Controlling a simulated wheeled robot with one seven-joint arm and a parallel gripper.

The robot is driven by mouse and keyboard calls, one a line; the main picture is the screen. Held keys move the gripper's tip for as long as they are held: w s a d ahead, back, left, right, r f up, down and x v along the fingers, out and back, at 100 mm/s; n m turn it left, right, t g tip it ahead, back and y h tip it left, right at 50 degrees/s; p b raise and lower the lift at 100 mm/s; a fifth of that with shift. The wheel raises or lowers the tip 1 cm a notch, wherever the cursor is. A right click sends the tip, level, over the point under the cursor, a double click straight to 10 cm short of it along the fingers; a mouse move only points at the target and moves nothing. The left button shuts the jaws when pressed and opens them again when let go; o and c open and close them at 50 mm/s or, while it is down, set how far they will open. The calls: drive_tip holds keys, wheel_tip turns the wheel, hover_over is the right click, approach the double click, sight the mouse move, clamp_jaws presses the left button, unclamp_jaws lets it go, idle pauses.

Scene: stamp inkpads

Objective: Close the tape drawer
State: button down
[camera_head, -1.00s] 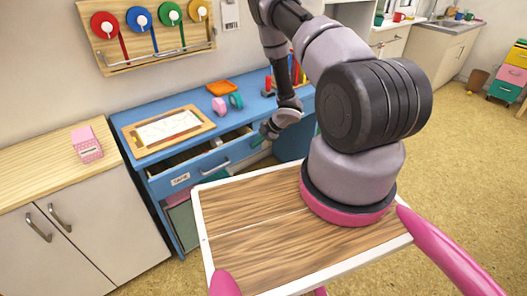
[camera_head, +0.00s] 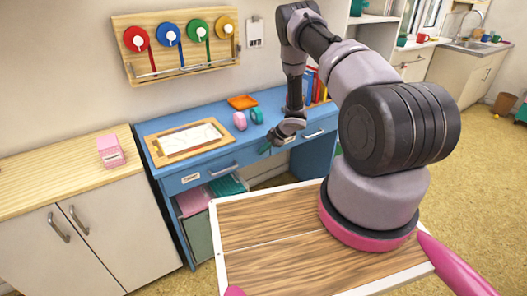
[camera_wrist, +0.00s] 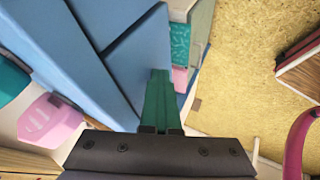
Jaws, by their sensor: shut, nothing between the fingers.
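The tape drawer (camera_head: 206,172) is the left drawer of the blue desk (camera_head: 270,110), with a white label and a grey handle. Its front looks flush or nearly flush with the desk, and no interior shows. My gripper (camera_head: 266,149) is at the desk's front edge, near the right end of the drawer front. In the wrist view its green fingers (camera_wrist: 160,100) are together and empty, beside the blue desk panels. I cannot tell whether they touch the drawer front.
A framed sheet (camera_head: 188,141), a pink tape dispenser (camera_head: 240,121), a teal one (camera_head: 257,116) and an orange tray (camera_head: 242,102) lie on the desk. Another drawer (camera_head: 315,131) is at right. A white cabinet (camera_head: 85,225) stands left.

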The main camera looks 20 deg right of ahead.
drive_tip(key=shift+w+a+r, duration=0.1)
drive_tip(key=shift+w+r, duration=0.05)
drive_tip(key=shift+w, duration=0.15)
